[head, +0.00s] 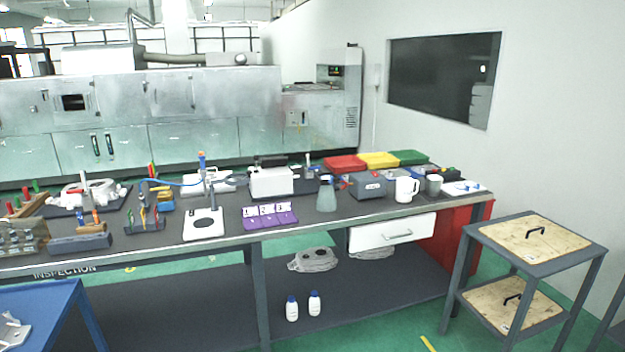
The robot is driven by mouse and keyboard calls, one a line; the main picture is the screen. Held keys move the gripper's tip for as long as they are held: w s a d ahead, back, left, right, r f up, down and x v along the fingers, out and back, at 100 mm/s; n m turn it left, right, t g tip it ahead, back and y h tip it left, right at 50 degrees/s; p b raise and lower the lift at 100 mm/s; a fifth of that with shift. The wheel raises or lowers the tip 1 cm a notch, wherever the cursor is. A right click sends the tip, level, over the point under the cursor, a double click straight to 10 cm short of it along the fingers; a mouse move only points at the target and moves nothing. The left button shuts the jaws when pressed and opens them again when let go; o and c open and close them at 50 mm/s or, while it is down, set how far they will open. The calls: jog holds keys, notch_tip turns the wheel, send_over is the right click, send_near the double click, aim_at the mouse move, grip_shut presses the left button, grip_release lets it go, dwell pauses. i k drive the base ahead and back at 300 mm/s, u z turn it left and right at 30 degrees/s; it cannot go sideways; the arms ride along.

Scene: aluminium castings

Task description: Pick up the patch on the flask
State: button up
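I cannot make out a patch in the head view. A small grey-green bottle (326,196) with a tapering top stands upright near the middle of the long workbench (240,240); it is the most flask-like thing here, but I cannot tell whether it is the flask. No separate piece can be made out on it at this size. My gripper is not in view.
White box (271,183), purple tray (269,218), grey box (367,186) and white mug (406,189) crowd the bench around the bottle. Two white bottles (292,309) stand on its lower shelf. A grey cart (480,236) holds wooden boards at right; a blue table (62,299) is front left.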

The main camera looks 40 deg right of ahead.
aim_at(328, 176)
jog(key=u, duration=0.15)
jog(key=i, duration=0.9)
jog(key=z, duration=0.3)
